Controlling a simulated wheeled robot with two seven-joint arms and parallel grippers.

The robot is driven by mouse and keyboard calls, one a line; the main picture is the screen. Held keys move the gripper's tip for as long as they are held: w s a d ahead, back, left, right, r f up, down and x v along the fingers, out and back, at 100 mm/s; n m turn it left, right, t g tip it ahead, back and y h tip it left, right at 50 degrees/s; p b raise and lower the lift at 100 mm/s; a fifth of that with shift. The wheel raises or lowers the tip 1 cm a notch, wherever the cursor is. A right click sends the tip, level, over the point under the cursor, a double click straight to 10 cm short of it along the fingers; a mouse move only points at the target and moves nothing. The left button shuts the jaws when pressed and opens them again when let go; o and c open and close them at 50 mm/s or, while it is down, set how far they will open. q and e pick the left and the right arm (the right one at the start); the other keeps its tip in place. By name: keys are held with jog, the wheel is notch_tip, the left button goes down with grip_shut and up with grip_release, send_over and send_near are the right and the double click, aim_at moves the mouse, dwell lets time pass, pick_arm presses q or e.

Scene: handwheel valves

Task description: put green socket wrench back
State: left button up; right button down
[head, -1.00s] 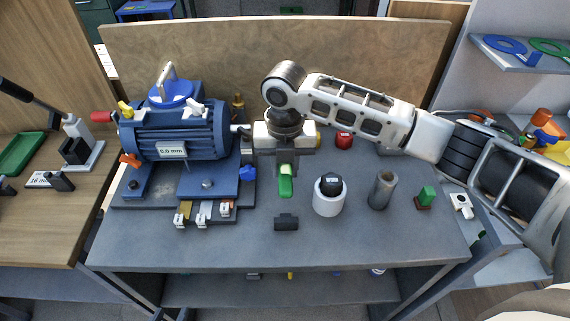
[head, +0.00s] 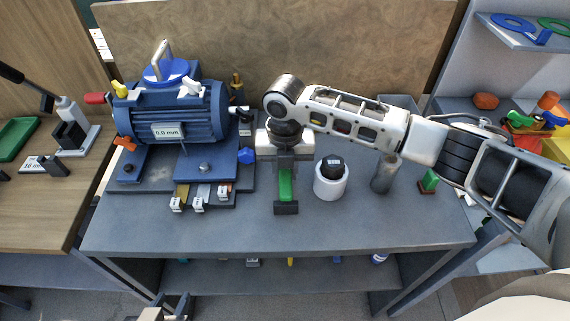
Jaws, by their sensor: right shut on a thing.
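The green socket wrench (head: 286,184) is in my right gripper (head: 286,165), over the front middle of the grey table. Its near end reaches a small dark block (head: 286,208), which looks like a holder. I cannot tell whether they touch or whether the wrench sits in it. My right gripper is shut on the wrench's far part, which the hand partly hides. My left gripper (head: 168,309) shows only at the bottom edge, empty and with its fingers apart, in front of the table.
A blue motor (head: 180,122) on a base fills the table's left. Right of the wrench stand a white cup with a black insert (head: 331,181), a grey cylinder (head: 384,174) and a green block (head: 428,181). The table front (head: 350,228) is clear.

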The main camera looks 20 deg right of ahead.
jog(key=shift+f+b, duration=0.35)
jog(key=shift+f, duration=0.75)
dwell(0.3)
jog(key=c, duration=0.6)
grip_release()
jog(key=shift+c, duration=0.2)
jog(key=shift+r, duration=0.15)
jog(key=shift+r+p, duration=0.9)
jog(key=shift+p, duration=0.3)
jog(key=shift+r+p, duration=0.55)
jog(key=shift+r, duration=1.45)
